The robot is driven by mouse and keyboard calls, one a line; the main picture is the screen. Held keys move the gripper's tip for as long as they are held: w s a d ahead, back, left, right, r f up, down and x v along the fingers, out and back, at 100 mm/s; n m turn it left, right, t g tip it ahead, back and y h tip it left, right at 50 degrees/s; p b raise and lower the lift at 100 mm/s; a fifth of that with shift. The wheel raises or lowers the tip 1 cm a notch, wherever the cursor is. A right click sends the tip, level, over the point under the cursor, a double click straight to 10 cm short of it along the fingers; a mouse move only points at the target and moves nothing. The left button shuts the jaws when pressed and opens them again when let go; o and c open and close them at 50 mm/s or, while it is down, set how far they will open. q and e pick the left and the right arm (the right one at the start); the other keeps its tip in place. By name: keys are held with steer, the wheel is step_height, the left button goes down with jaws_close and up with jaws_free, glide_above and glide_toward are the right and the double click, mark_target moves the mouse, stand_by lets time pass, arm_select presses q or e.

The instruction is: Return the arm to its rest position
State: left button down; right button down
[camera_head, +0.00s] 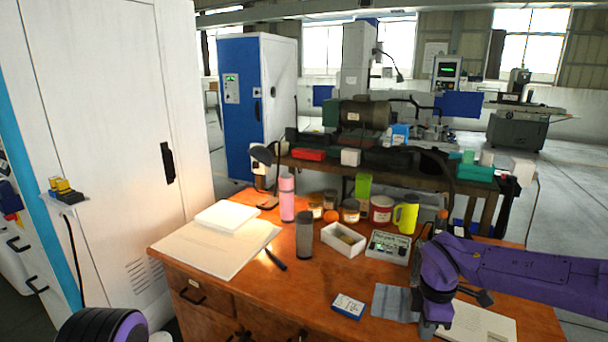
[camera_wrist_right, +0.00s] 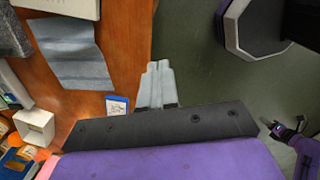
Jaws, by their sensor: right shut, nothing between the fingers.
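My right arm (camera_head: 525,270) reaches in from the right in the head view, over the right end of the wooden desk (camera_head: 330,298). My right gripper (camera_head: 428,327) points down by the desk's front right part. In the right wrist view its two pale fingers (camera_wrist_right: 157,76) are together with nothing between them, seen past the desk's edge. A rounded purple and black part of mine shows at the bottom left of the head view. Purple and black parts, probably of my left arm (camera_wrist_right: 300,143), show at the lower right of the wrist view; its jaws are too small to read.
Near my right gripper lie a grey cloth (camera_head: 393,303), a blue and white box (camera_head: 348,306) and a white paper or booklet (camera_head: 477,322). Farther back stand a white open box (camera_head: 343,240), a yellow mug (camera_head: 405,216), bottles and jars. A white cabinet (camera_head: 110,130) stands left.

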steer(key=s+d+f+n+t+h, duration=0.1)
steer(key=s+f+n+t+h, duration=0.15)
steer(key=f+n, duration=0.6)
steer(key=s+f+n+t+h, duration=0.1)
steer(key=s+f+n, duration=0.2)
steer(key=n, duration=1.1)
steer(key=s+d+f+n+t+h, duration=0.1)
steer(key=s+f+n+t+h, duration=0.15)
steer(key=f+n, duration=0.6)
steer(key=s+d+f+n+g+y, duration=0.1)
steer(key=s+f+n, duration=0.2)
steer(key=s+n, duration=0.6)
steer(key=s+d+f+n+g+y, duration=0.1)
steer(key=s+f+n, duration=0.3)
steer(key=s+n, duration=0.5)
steer(key=s+g, duration=0.1)
steer(key=s, duration=0.5)
steer(key=shift+y, duration=0.4)
